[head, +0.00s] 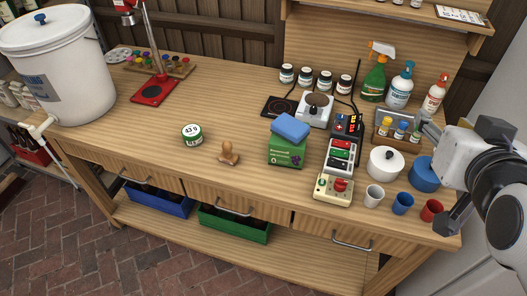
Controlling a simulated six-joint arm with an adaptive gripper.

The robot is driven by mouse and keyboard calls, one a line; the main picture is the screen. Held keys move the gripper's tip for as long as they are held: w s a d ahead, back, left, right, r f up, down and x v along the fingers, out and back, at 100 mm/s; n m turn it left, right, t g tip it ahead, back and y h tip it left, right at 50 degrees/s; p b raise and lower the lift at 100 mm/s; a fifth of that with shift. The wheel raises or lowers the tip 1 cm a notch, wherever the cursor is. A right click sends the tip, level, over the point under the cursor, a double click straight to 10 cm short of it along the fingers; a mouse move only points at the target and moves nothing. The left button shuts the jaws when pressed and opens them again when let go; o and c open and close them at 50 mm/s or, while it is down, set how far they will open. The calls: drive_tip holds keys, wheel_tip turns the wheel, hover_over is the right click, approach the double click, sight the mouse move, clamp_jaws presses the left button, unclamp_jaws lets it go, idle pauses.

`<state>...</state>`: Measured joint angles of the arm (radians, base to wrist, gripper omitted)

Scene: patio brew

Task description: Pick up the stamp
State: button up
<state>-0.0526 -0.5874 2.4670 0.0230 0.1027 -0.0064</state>
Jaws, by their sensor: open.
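The stamp (228,153) is a small light-brown wooden piece with a rounded knob handle on a wider base. It stands near the front of the wooden bench, left of centre, apart from its neighbours and in full view. My gripper (446,176) is at the right edge of the head view, above the right end of the bench. It is open, and I see nothing held in it. It is far to the right of the stamp.
A round green-and-white tin (192,134) stands left of the stamp. A green box (286,152) with a blue sponge (291,126) on top is to its right. Controls, a white pot (385,163) and cups crowd the right side. The bench left of the tin is clear.

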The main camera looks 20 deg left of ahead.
drive_tip(key=w+a+r+n+t+y, duration=0.1)
drive_tip(key=w+a+r+t+y, duration=0.15)
drive_tip(key=w+a, duration=0.35)
drive_tip(key=w+a+r+n+t+y, duration=0.1)
drive_tip(key=w+a+r+t, duration=0.25)
drive_tip(key=w, duration=0.35)
drive_tip(key=w+a+f+y, duration=0.2)
drive_tip(key=w+a+f, duration=0.15)
drive_tip(key=a, duration=0.35)
drive_tip(key=n+g+y, duration=0.6)
approach(229, 149)
drive_tip(key=x, duration=0.3)
drive_tip(key=shift+w+a, duration=0.25)
drive_tip(key=shift+a, duration=0.1)
drive_tip(key=shift+w, duration=0.15)
drive_tip(key=shift+x, duration=1.25)
